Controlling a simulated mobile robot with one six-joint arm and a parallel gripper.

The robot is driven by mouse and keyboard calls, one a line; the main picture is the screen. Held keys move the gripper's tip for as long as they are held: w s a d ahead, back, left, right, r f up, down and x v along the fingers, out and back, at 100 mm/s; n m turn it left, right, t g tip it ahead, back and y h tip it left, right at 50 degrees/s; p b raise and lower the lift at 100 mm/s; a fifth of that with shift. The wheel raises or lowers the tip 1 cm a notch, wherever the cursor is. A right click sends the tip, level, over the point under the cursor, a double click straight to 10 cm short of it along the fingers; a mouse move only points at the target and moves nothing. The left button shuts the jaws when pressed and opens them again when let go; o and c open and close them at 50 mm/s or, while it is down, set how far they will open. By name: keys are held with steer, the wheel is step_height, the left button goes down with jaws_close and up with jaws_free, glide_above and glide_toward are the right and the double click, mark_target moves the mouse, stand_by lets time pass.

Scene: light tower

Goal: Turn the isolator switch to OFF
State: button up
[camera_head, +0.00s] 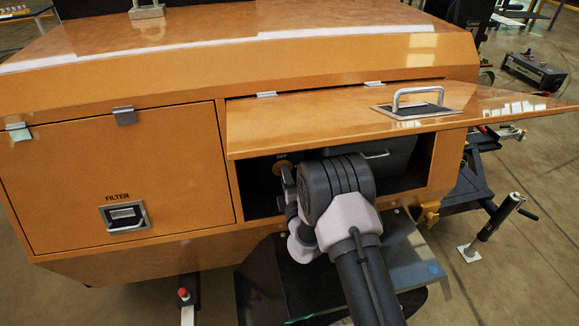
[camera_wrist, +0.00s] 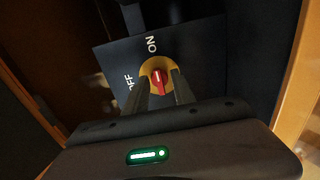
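The isolator switch shows in the wrist view as a red handle (camera_wrist: 158,80) on a round yellow base, set in a dark panel (camera_wrist: 195,50). The word ON is above it and OFF to its left. The handle lies roughly upright in the picture, in line with ON rather than OFF. My gripper (camera_wrist: 161,80) has one finger on each side of the handle, with the fingers apart; firm contact is not visible. In the head view, part of the yellow base (camera_head: 279,168) shows inside the open compartment, and my gripper (camera_head: 289,182) reaches in, partly hidden by my wrist.
The orange compartment lid (camera_head: 330,115) is raised just above my arm. The compartment's side walls are close around my gripper. A shut FILTER door (camera_head: 110,180) is to the left. A grey box with a handle (camera_head: 385,155) is inside on the right.

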steer(key=shift+w+a, duration=0.15)
jaws_close()
steer(key=shift+r+n, duration=0.1)
steer(key=shift+n, duration=0.2)
steer(key=shift+r+n+p, duration=0.15)
steer(key=shift+n+p, duration=0.3)
steer(key=shift+n, duration=8.15)
